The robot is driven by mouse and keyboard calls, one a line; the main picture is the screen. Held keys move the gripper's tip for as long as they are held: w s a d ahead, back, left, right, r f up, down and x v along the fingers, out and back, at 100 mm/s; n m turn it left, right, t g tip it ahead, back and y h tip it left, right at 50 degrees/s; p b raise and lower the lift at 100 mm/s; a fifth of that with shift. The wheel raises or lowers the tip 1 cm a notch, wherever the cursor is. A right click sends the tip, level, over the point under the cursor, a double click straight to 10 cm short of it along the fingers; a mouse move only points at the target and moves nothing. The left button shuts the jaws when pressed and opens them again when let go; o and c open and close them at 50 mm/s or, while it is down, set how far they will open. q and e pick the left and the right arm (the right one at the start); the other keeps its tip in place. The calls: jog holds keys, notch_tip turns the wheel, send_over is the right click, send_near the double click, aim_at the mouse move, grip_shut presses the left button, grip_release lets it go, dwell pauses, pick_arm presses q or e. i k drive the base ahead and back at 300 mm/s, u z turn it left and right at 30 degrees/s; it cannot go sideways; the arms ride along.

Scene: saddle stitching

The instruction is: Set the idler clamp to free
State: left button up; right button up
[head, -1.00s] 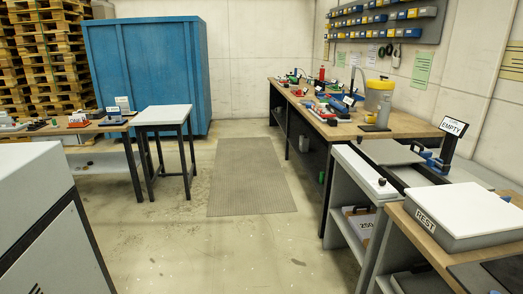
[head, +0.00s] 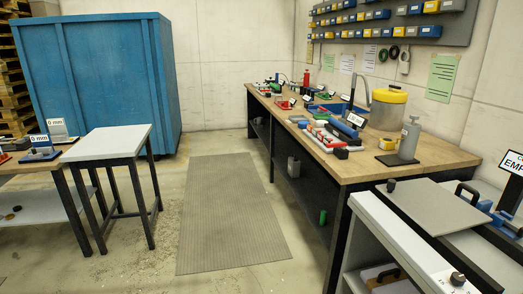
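I cannot pick out the idler clamp for certain in the head view; parts are small at this distance. The long wooden workbench (head: 430,160) on the right carries red, blue and green devices, among them a blue one (head: 342,128) beside a small label. At the lower right, a grey machine top (head: 437,212) has a dark knob (head: 391,185) at its far corner and another dark knob (head: 457,279) on the near white strip. A blue part with a black handle (head: 470,194) is at its right. Neither of my grippers is in view.
A grey floor mat (head: 225,215) lies in the open aisle. A small white-topped table (head: 108,142) and a wooden table (head: 35,170) stand left. A blue cabinet (head: 100,80) is behind them. A yellow-lidded container (head: 388,108) and grey bottle (head: 408,140) stand on the workbench.

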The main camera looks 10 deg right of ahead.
aim_at(342, 145)
jog(key=i, duration=0.25)
jog(key=z, duration=1.2)
jog(key=k, duration=0.4)
jog(key=u, duration=0.4)
jog(key=i, duration=0.85)
jog(key=u, duration=0.5)
jog(key=i, duration=1.1)
jog(key=z, duration=1.15)
jog(key=i, duration=0.8)
jog(key=z, duration=0.9)
